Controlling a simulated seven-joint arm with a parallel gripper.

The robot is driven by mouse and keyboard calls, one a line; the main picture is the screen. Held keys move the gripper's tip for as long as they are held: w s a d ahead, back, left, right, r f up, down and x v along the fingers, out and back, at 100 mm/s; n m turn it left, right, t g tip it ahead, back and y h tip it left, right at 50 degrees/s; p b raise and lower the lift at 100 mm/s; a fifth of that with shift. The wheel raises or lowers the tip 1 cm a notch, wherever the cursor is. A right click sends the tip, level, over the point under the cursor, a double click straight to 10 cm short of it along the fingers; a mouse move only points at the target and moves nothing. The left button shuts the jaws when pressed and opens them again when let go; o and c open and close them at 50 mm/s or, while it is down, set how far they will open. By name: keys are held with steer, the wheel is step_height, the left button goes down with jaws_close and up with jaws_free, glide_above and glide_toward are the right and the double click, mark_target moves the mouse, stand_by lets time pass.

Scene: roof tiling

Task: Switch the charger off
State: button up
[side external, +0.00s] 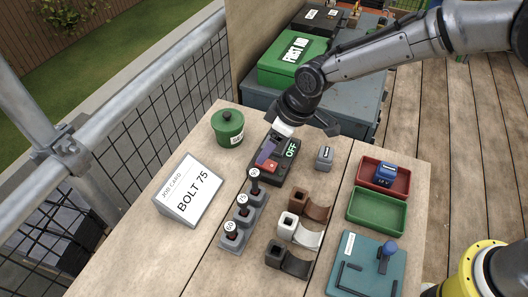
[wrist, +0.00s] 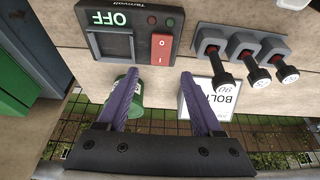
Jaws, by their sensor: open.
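The charger (wrist: 140,46) is a dark box with a red rocker switch (wrist: 161,49), a dark square recess, two small lamps and a panel reading OFF. In the side view, the charger (side external: 288,172) stands on the bench, partly hidden by my gripper, with its red switch (side external: 269,166) near a purple finger. I cannot tell which side of the rocker is pressed. My gripper (wrist: 160,77) is open and empty, its two purple fingers apart. In the side view my gripper (side external: 267,150) is above the charger; contact cannot be made out.
Several numbered bolt holders (side external: 243,214) stand before the charger.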

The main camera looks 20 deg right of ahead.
steer(key=v, duration=0.9)
steer(key=w+d+r+m+t, duration=0.1)
steer(key=w+d+r+t, duration=0.1)
steer(key=d+r, duration=0.4)
steer(key=s+d+r+m+t, duration=0.1)
steer(key=s+d+r+m, duration=0.1)
steer(key=s+d+r, duration=0.4)
steer(key=s+d+r+m+t, duration=0.1)
steer(key=s+d+r, duration=0.15)
steer(key=d, duration=0.55)
steer(key=s+d+f+m+h, duration=0.1)
steer(key=s+d+f+m, duration=0.1)
steer(key=s, duration=0.7)
steer(key=s+d+f+m+g+h, duration=0.1)
steer(key=s+d+f, duration=0.4)
steer(key=s, duration=0.5)
steer(key=shift+d+m+h, duration=0.5)
steer(key=shift+d+m, duration=0.5)
steer(key=shift+s, duration=0.1)
